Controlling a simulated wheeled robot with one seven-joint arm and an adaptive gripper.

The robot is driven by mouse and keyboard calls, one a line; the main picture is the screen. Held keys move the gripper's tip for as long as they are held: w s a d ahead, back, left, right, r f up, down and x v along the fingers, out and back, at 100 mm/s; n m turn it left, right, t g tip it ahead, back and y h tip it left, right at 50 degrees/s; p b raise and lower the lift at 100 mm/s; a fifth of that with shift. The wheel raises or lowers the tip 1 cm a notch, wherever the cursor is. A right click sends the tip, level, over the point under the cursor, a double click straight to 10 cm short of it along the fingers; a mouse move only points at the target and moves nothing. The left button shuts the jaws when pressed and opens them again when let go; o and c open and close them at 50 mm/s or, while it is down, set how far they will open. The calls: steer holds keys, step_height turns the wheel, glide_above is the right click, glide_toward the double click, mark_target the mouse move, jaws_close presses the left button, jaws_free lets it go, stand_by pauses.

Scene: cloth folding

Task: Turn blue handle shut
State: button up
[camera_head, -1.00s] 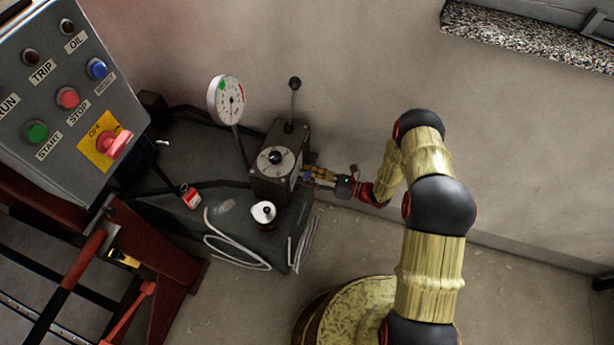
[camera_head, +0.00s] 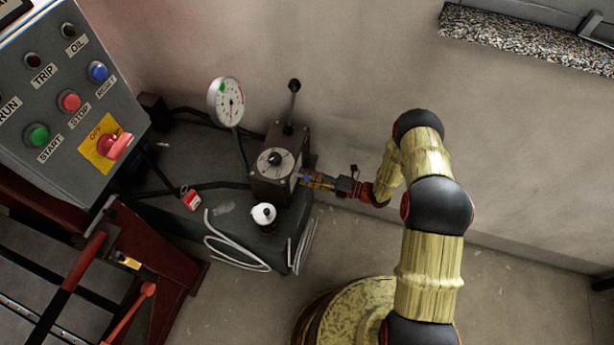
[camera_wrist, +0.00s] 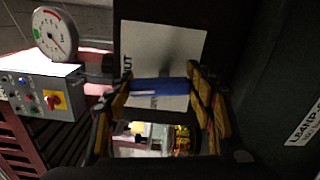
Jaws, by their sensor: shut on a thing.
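The blue handle (camera_wrist: 160,86) lies across the wrist view, in front of a white label plate (camera_wrist: 178,48) on the dark valve box. Its ends meet the two fingers of my gripper (camera_wrist: 159,92), one on each side, and the gripper is shut on it. Lettering on the plate is partly covered; "UT" shows at its left edge. In the head view my gripper (camera_head: 318,181) reaches from the right to the right side of the grey box (camera_head: 268,187). The handle is only a tiny blue spot there, mostly hidden by the fingers.
A lever with a black knob (camera_head: 294,86) rises from the box. A round gauge (camera_head: 226,102) stands left of it. A white-topped bottle (camera_head: 264,214) is in front. The control panel (camera_head: 65,105) is at the left; the wall is behind my arm.

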steer(key=shift+w+m, duration=0.1)
steer(key=shift+m, duration=0.8)
steer(key=o, duration=1.2)
steer(key=shift+d, duration=0.1)
steer(key=v, duration=1.2)
